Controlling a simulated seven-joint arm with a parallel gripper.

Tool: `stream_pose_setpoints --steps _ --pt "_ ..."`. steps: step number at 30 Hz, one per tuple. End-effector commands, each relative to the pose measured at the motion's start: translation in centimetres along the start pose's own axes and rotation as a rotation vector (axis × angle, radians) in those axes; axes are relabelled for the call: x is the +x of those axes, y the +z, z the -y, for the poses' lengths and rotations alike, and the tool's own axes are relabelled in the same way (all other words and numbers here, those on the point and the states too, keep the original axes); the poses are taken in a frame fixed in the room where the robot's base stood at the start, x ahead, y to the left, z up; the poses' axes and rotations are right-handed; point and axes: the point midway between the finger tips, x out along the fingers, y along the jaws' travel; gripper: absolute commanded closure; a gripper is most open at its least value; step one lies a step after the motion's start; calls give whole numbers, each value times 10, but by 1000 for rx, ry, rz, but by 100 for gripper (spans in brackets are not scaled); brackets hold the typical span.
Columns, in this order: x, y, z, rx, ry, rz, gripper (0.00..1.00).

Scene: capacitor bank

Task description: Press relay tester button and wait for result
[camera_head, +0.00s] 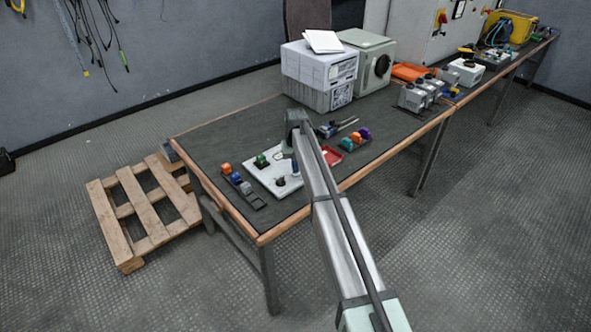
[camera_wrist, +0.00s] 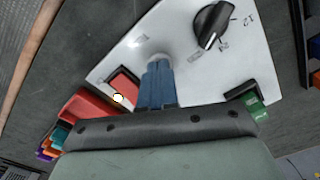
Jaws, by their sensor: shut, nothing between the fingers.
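The white relay tester panel (camera_head: 262,180) lies on the table near its front left corner. In the wrist view the panel (camera_wrist: 262,72) carries a black rotary knob (camera_wrist: 211,24) with markings around it. My gripper (camera_wrist: 157,67) is shut and empty, its blue fingers pointing at the panel. A pale round spot, perhaps the button (camera_wrist: 160,58), shows right at the fingertips; I cannot tell whether they touch or press it. A small pale-yellow round lamp (camera_wrist: 118,98) looks bright beside a red-and-black part left of the fingers. A green relay (camera_wrist: 254,106) sits at the right edge.
A red tray (camera_head: 332,156) and coloured relays (camera_head: 356,138) lie right of the panel. A dark rack (camera_head: 243,188) with coloured relays stands left of it. A wooden pallet (camera_head: 140,205) lies on the floor left.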

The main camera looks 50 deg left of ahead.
Motion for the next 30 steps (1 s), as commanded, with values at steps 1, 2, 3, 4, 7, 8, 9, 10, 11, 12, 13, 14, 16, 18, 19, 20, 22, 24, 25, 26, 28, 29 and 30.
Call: stream_pose_setpoints --steps 1,2,3,4,7,8,9,10,11,12,13,14,16,18,19,20,22,24,25,26,28,29,30 --pt "1 0 0 0 0 1 100" --pt "1 0 0 0 0 1 100" --pt "1 0 0 0 0 1 100" --pt "1 0 0 0 0 1 100" --pt "0 0 0 0 0 1 100" --pt "0 0 0 0 0 1 100" --pt "-1 0 0 0 0 1 100" --pt "-2 0 0 0 0 1 100" --pt "-4 0 0 0 0 1 100" --pt "-6 0 0 0 0 1 100" --pt "-8 0 0 0 0 0 100" --pt "-10 0 0 0 0 0 100" --pt "-14 0 0 0 0 1 100" --pt "-19 0 0 0 0 1 100" --pt "-20 0 0 0 0 1 100" --pt "-22 0 0 0 0 1 100" --pt "-27 0 0 0 0 0 100" --pt "-31 0 0 0 0 0 100" --pt "-33 0 0 0 0 0 100" --pt "-35 0 0 0 0 0 100" --pt "-40 0 0 0 0 0 100" --pt "-42 0 0 0 0 0 100" --pt "-45 0 0 0 0 0 100"
